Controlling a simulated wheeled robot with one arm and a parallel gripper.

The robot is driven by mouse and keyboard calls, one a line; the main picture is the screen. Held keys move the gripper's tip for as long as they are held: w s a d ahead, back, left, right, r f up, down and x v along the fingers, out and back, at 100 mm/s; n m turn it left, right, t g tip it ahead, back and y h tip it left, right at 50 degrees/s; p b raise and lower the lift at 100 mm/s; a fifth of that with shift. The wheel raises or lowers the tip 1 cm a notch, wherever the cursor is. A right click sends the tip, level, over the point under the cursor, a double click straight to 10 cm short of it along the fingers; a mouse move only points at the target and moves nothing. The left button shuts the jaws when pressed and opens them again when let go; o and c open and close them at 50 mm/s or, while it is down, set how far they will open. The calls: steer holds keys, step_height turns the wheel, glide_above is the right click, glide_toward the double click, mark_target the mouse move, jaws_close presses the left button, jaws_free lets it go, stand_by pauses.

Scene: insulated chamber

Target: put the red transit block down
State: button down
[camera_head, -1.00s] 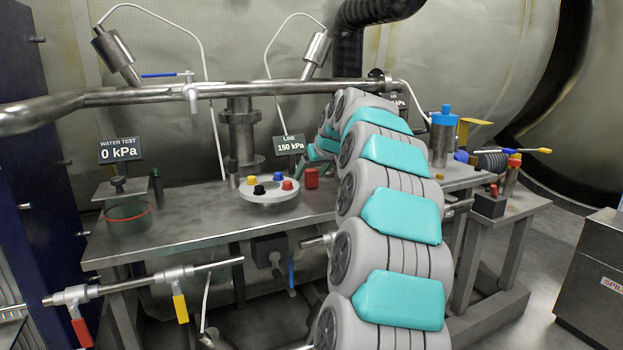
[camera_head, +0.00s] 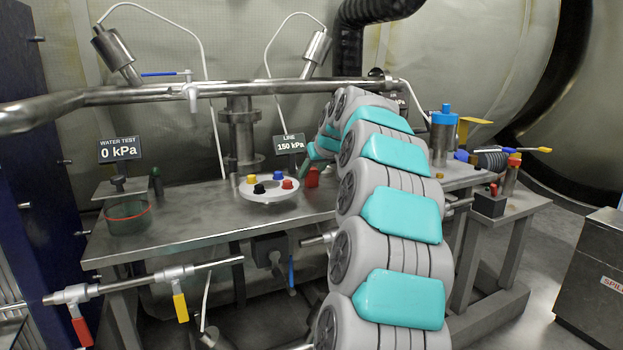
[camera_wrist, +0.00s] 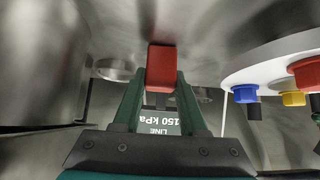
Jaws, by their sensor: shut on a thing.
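The red transit block (camera_head: 313,178) is at the bench's back edge side, just right of the round white disc. In the wrist view the block (camera_wrist: 161,67) sits between the tips of my two dark green fingers, and my gripper (camera_wrist: 160,82) is shut on it. In the head view my gripper (camera_head: 308,172) is small and partly hidden by my arm. I cannot tell whether the block's underside touches the steel bench top (camera_head: 190,212).
The white disc (camera_head: 268,196) with coloured knobs stands close left of the block. The "LINE 150 kPa" sign (camera_head: 289,144) is just behind. A glass vessel (camera_head: 128,218) stands at the bench's left end. The bench between vessel and disc is clear.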

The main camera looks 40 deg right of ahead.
mark_target(312, 169)
steer(key=shift+r, duration=0.2)
steer(key=shift+r, duration=1.5)
steer(key=shift+s+a, duration=0.1)
steer(key=shift+s, duration=0.05)
steer(key=s+a, duration=0.2)
steer(key=s, duration=0.2)
steer(key=s+a+r+b, duration=0.1)
steer(key=s+a, duration=0.2)
steer(key=s, duration=0.1)
steer(key=s+a+b, duration=0.1)
steer(key=s+a, duration=0.1)
steer(key=s, duration=0.2)
steer(key=shift+s+a+r, duration=0.2)
steer(key=shift+r, duration=0.1)
steer(key=shift+s+a, duration=0.3)
steer(key=shift+s, duration=0.25)
